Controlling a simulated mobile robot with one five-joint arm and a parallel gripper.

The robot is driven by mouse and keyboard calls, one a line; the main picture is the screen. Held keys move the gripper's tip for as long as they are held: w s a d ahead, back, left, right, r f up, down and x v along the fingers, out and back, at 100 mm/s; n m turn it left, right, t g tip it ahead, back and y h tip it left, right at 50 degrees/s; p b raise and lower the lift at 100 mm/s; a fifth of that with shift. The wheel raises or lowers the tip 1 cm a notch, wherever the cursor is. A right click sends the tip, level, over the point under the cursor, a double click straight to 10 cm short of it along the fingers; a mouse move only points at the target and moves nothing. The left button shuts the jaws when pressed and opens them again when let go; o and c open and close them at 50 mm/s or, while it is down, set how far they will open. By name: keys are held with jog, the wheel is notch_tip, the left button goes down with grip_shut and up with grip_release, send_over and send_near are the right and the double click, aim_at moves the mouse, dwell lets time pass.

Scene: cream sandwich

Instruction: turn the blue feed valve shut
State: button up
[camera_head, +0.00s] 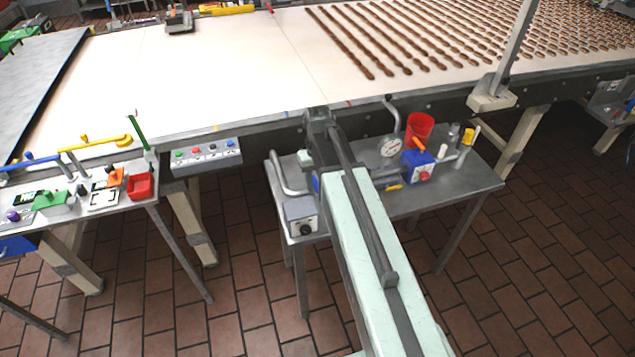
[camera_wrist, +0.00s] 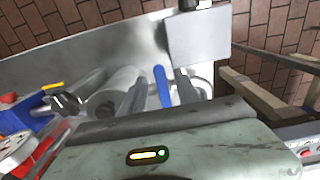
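The blue valve handle (camera_wrist: 162,86) is a narrow upright bar in the middle of the wrist view. My gripper (camera_wrist: 160,90) has its two dark fingers apart, one on each side of the blue bar, with a gap visible on both sides. I cannot tell how deep the bar sits between the fingers. In the head view, only a small blue piece (camera_head: 316,184) shows beside my arm, over the small metal table; my arm hides most of this spot and my fingertips.
The metal table (camera_head: 455,190) also bears a grey box with a dark knob (camera_head: 301,216), a bent pipe (camera_head: 279,176), a round gauge (camera_head: 390,147), a blue box with a red knob (camera_head: 419,166) and a red cup (camera_head: 420,128). A conveyor (camera_head: 220,75) runs behind.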

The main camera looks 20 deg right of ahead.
aim_at(317, 188)
notch_tip(317, 188, up, 8)
jog(key=p, duration=0.7)
jog(key=shift+f, duration=0.15)
jog(key=shift+f, duration=0.15)
jog(key=shift+n, duration=0.3)
jog(key=s+a+f+b, duration=0.1)
jog(key=a, duration=0.1)
jog(key=s+a+f+b, duration=0.1)
jog(key=s+f+b, duration=0.1)
jog(key=shift+s+a+f, duration=0.2)
jog(key=shift+a+f, duration=0.1)
jog(key=shift+a, duration=0.1)
jog(key=s+a+b, duration=0.1)
jog(key=s+a, duration=0.1)
jog(key=s, duration=0.4)
jog(key=shift+s+a+f+m, duration=0.2)
jog(key=shift+f+m, duration=0.1)
jog(key=shift+m, duration=0.1)
